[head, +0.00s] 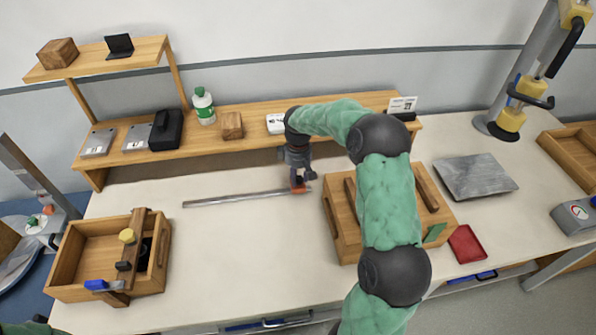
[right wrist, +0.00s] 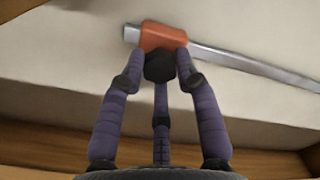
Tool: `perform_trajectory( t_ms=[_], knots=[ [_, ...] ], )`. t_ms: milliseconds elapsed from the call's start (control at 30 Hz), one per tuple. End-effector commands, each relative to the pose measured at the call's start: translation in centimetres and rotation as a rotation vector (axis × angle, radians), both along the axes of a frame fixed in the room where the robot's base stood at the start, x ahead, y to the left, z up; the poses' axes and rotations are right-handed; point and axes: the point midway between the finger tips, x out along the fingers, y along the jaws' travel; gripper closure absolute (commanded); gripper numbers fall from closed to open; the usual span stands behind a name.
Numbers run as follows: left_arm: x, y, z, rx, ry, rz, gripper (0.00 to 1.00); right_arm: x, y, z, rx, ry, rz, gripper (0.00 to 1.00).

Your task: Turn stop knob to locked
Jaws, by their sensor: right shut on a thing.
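An orange stop (head: 300,189) sits near the right end of a thin metal rail (head: 235,198) on the table. In the right wrist view the orange stop (right wrist: 162,36) sits around the rail (right wrist: 245,65), with a short rail end past it. A black knob (right wrist: 159,67) is on the near side of the stop. My right gripper (head: 299,180) is shut on the knob; its three purple fingers (right wrist: 160,75) close around it and partly cover it. I cannot read the knob's turn position. My left gripper is not in view.
A wooden shelf (head: 240,145) with several items runs behind the rail. A wooden box (head: 345,240) stands right of the rail end, partly behind my right arm. A wooden crate (head: 70,275) with tools is at the front left. The table middle is clear.

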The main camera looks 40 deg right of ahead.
Motion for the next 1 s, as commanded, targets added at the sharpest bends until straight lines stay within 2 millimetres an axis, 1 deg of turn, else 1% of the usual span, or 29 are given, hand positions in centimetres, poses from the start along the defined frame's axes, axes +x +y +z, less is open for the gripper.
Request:
perform_trajectory(
  t_ms=[33,100,400,1000],
  knots=[
    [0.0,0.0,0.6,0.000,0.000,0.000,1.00,0.0,0.0,0.2,0.001,0.001,-0.043,1.00],
    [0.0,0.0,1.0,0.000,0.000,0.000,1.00,0.0,0.0,0.1,0.000,0.002,-0.109,1.00],
    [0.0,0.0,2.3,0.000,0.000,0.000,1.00,0.0,-0.1,0.1,-0.001,0.000,-0.393,1.00],
    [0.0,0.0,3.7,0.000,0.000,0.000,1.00,0.0,0.0,0.0,-0.001,0.000,-0.960,1.00]
  ],
)
